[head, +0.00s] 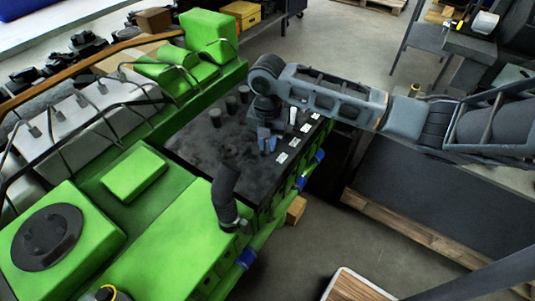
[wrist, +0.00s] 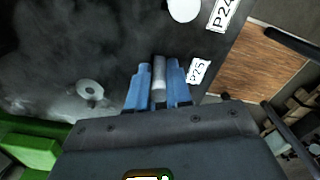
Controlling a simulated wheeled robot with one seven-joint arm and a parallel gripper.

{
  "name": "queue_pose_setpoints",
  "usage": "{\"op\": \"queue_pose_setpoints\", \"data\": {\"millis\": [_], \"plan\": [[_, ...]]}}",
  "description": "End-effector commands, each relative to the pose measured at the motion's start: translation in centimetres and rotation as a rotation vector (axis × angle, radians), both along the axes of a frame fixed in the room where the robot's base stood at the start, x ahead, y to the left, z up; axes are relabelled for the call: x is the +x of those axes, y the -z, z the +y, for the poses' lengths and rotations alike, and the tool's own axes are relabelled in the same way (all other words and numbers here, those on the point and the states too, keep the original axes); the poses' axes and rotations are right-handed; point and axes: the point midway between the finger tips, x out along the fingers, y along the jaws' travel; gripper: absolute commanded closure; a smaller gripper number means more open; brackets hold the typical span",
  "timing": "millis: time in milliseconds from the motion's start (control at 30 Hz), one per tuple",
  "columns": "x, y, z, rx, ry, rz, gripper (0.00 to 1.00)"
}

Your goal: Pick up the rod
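A slim grey rod (wrist: 159,74) shows between the two blue fingers of my gripper (wrist: 159,78) in the wrist view, beside the label P25. The fingers lie against it on both sides with no clear gap. In the head view my gripper (head: 267,143) points down at the dark engine top (head: 200,145), near its right edge. The rod cannot be made out there between the fingers. I cannot tell whether its lower end touches the engine top.
A pale upright cylinder (head: 293,116) stands just beyond my gripper, and several dark stubs (head: 230,105) stand to the left. A black elbow pipe (head: 226,195) rises at the front. Green engine housing (head: 135,173) lies left; open floor (head: 290,245) lies to the right.

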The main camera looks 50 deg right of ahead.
Motion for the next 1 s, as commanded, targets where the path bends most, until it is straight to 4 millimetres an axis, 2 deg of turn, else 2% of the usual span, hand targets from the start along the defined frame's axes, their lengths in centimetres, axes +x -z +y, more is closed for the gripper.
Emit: {"op": "queue_pose_setpoints", "data": {"millis": [33, 200, 733, 867, 1000], "plan": [[0.0, 0.0, 0.0, 0.000, 0.000, 0.000, 0.86], [0.0, 0.0, 0.0, 0.000, 0.000, 0.000, 1.00], [0.0, -0.4, 0.0, 0.000, -0.001, -0.001, 1.00], [0.1, -1.4, 0.0, 0.001, -0.001, -0.002, 1.00], [0.1, -3.3, 0.0, -0.001, -0.002, -0.003, 1.00]]}}
